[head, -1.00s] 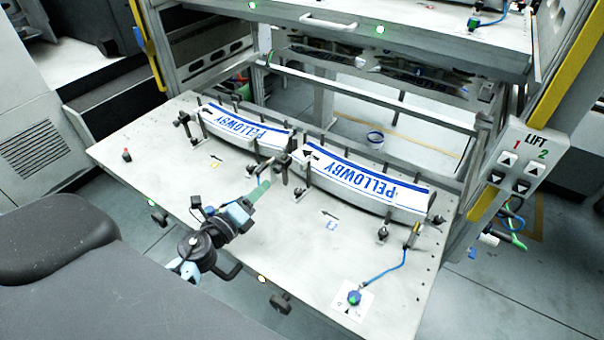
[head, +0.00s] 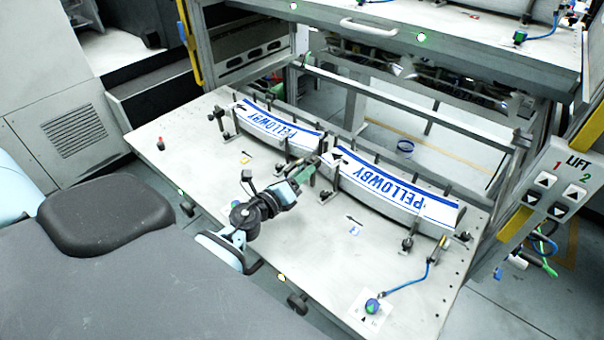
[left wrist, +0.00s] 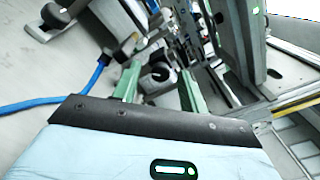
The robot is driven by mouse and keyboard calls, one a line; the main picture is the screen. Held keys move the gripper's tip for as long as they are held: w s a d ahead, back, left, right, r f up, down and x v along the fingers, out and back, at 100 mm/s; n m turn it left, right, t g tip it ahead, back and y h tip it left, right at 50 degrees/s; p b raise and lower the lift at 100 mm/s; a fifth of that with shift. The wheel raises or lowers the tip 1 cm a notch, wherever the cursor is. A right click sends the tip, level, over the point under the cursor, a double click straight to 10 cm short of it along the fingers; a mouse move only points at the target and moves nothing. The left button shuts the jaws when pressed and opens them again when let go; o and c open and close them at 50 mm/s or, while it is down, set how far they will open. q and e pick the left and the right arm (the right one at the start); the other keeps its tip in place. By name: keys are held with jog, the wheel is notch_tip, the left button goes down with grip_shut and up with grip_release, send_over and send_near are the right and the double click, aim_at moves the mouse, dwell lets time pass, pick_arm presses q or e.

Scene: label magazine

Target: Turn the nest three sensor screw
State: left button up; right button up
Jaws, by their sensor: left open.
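My left gripper (head: 308,168) is at the gap between the two label stacks in the head view, just above the table. In the left wrist view its two green fingers (left wrist: 159,72) are apart, with a dark round knob or screw head (left wrist: 160,76) seen between them. I cannot tell whether they touch it. Dark sensor hardware and brackets (left wrist: 182,32) lie beyond, and a blue cable (left wrist: 95,80) runs at the left. I cannot read a nest number, so I cannot confirm this is the nest three screw. My right gripper is not in view.
White label stacks, left (head: 275,125) and right (head: 395,190), stand between posts on the grey table (head: 215,170). A lift control box (head: 560,180) hangs at the right.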

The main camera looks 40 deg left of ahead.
pick_arm(q)
jog(key=shift+w, duration=0.35)
jog(key=shift+c, duration=0.4)
grip_shut()
jog(key=shift+r+n+p, duration=0.1)
jog(key=shift+n+p, duration=0.25)
jog(key=shift+n, duration=0.35)
jog(key=shift+o, duration=0.4)
grip_release()
jog(key=shift+s, duration=0.1)
